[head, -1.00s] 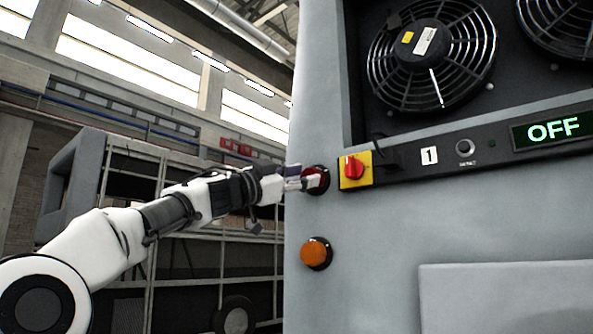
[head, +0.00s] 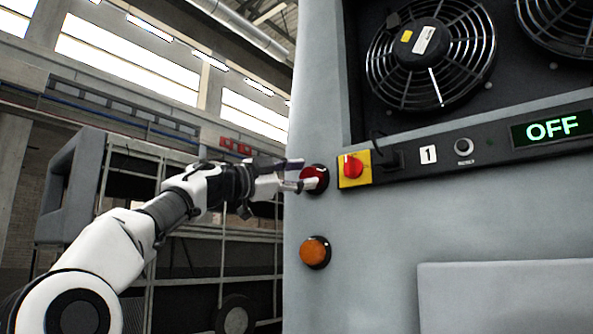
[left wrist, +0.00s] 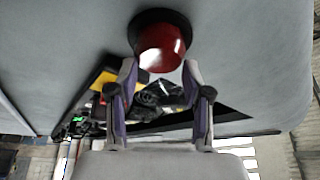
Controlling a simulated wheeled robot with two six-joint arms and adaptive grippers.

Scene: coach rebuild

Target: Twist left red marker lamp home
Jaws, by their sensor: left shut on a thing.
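The red marker lamp (head: 316,174) sits in a black round base on the grey coach panel, above the orange lamp. It also shows in the left wrist view (left wrist: 163,44), red lens in its dark ring. My left gripper (head: 303,176) reaches it from the left, with its fingertips at the lens. In the left wrist view its two fingers (left wrist: 161,70) stand on either side of the lens, shut on it. Part of the lens is hidden by the fingers in the head view. My right gripper is not in view.
An orange lamp (head: 314,252) sits below. A red rotary switch on a yellow plate (head: 355,169) is close on the right, on a black strip with a display reading OFF (head: 552,128). A fan (head: 430,52) is above. A dark frame stands behind my left arm.

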